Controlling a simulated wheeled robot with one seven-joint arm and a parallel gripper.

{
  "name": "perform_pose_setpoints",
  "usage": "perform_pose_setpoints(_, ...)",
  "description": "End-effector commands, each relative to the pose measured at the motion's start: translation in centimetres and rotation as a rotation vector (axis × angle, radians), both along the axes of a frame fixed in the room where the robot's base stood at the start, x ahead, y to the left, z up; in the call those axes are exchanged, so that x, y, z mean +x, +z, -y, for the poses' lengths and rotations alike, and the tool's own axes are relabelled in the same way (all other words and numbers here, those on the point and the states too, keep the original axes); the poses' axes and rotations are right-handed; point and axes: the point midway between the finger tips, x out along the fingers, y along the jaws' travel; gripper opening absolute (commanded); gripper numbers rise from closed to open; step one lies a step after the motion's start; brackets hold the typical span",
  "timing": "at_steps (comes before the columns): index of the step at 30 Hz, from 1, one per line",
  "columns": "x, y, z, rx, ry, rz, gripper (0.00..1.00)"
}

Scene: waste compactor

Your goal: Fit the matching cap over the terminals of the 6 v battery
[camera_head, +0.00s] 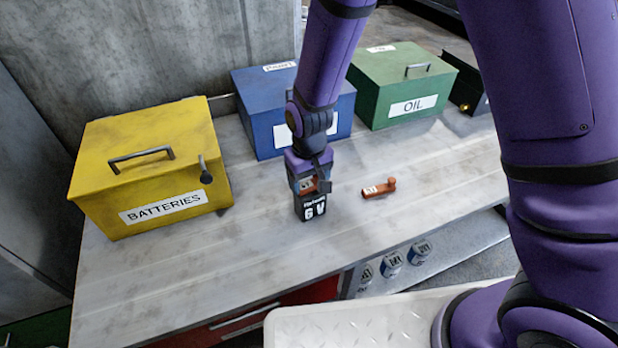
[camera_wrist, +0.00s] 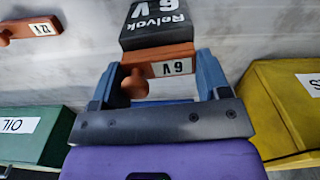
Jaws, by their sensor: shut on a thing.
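The black 6 V battery (camera_head: 311,209) stands upright on the workbench, and its label also shows in the wrist view (camera_wrist: 157,22). My gripper (camera_head: 309,184) is directly above it, pointing down, shut on an orange cap marked 6V (camera_wrist: 158,70). The cap is at the battery's top end and appears to touch it or lie over it; whether it is fully seated I cannot tell. The terminals are hidden. A second orange cap (camera_head: 379,189), marked 12 V in the wrist view (camera_wrist: 30,29), lies on the bench to the right of the battery.
A yellow BATTERIES box (camera_head: 150,170) stands at the left. A blue box (camera_head: 262,112) and a green OIL box (camera_head: 402,86) stand behind. The bench (camera_head: 190,280) is clear in front of the battery.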

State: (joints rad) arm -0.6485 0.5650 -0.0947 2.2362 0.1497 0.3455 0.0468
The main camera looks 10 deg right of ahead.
Motion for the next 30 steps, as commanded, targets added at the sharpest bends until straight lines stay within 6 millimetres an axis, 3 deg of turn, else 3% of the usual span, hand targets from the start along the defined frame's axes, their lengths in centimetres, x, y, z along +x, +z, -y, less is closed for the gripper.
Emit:
perform_pose_setpoints(12, 0.01, -0.14, 0.0, 0.0, 0.0, 0.0, 0.47)
perform_pose_setpoints(13, 0.01, -0.14, 0.0, 0.0, 0.0, 0.0, 0.77)
perform_pose_setpoints(16, 0.01, -0.14, 0.0, 0.0, 0.0, 0.0, 0.99)
perform_pose_setpoints(30, 0.01, -0.05, 0.0, 0.0, 0.0, 0.0, 1.0)
